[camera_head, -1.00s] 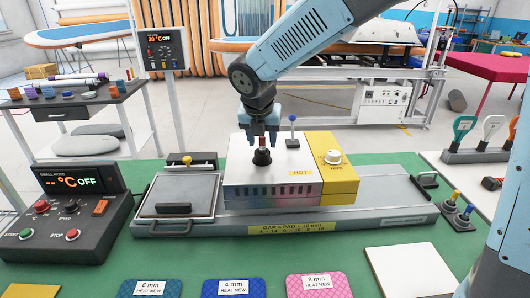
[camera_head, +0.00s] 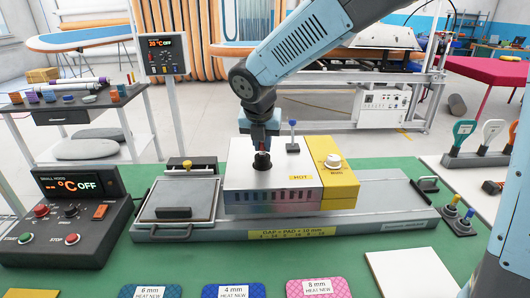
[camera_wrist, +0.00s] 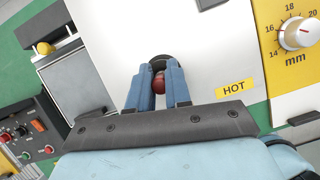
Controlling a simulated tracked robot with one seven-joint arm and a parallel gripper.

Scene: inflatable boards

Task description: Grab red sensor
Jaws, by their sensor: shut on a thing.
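The red sensor, a small dark-red rounded piece (camera_wrist: 159,82), shows between my fingertips in the wrist view. It is beside a black round socket (camera_wrist: 163,62) in the top of the white box. My gripper (camera_head: 262,148) points down over that socket, and its two blue fingers are closed on the sensor. The fingers also show in the wrist view (camera_wrist: 159,88). In the head view the fingers hide most of the sensor. I cannot tell whether it is still seated in the socket.
The white box (camera_head: 240,175), labelled HOT, joins a yellow block with a white mm dial (camera_head: 333,161). A blue-knobbed lever (camera_head: 292,137) stands close to my gripper's right. A control box (camera_head: 70,220) is at left. Coloured pads (camera_head: 234,291) lie in front.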

